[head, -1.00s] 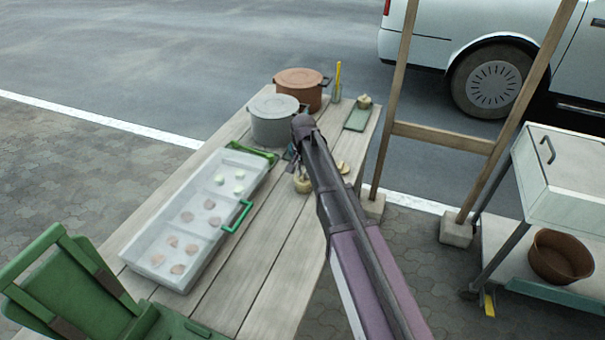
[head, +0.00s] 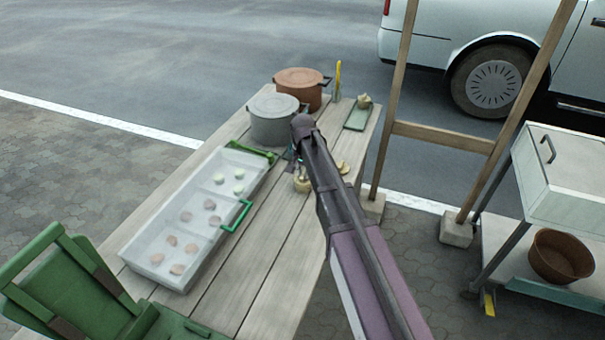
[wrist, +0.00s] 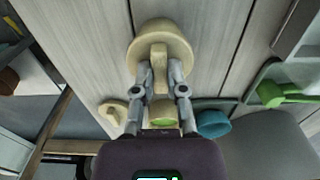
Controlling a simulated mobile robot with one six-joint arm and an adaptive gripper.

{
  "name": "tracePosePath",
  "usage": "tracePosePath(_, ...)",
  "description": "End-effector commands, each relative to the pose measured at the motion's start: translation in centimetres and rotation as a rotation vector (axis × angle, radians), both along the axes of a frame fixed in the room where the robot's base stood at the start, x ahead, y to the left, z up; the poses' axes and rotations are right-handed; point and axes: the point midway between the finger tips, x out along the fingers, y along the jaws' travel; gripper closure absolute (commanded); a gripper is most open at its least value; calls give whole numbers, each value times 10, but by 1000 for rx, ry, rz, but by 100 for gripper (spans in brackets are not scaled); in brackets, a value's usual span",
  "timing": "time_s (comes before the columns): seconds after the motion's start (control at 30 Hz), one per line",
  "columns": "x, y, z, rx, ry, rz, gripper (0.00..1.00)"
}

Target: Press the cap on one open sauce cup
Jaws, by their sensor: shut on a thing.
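My gripper (wrist: 160,84) is shut on the upright bar handle of a cream cap (wrist: 159,58) in the wrist view. The wide round cream body shows beyond the fingertips; whether a cup sits directly under it is hard to tell. In the head view, my gripper is largely hidden behind my arm, and a cream round thing (head: 302,184) shows just below it near the table's right edge. A small cup with green content (wrist: 162,114) shows between my fingers, nearer the wrist. A loose cream piece with a knob (wrist: 113,111) lies to the left.
A grey pot (head: 273,119) and a brown pot (head: 303,84) stand at the table's far end. A green tray (head: 357,118) is to their right. A white compartment tray (head: 163,272) with several round pieces fills the left side. A teal cup (wrist: 213,124) is near my gripper.

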Motion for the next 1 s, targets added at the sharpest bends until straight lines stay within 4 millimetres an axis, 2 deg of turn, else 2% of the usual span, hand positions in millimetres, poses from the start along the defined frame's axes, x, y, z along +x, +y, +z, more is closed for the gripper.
tracePosePath(0.2, 0, 0, 0, 0, 0, 0, 100)
tracePosePath(0.23, 0, 0, 0, 0, 0, 0, 75)
tracePosePath(0.33, 0, 0, 0, 0, 0, 0, 45)
tracePosePath(0.6, 0, 0, 0, 0, 0, 1, 43)
tracePosePath(0.63, 0, 0, 0, 0, 0, 1, 40)
tracePosePath(0.73, 0, 0, 0, 0, 0, 1, 12)
tracePosePath(0.77, 0, 0, 0, 0, 0, 1, 9)
tracePosePath(1.0, 0, 1, 0, 0, 0, 1, 9)
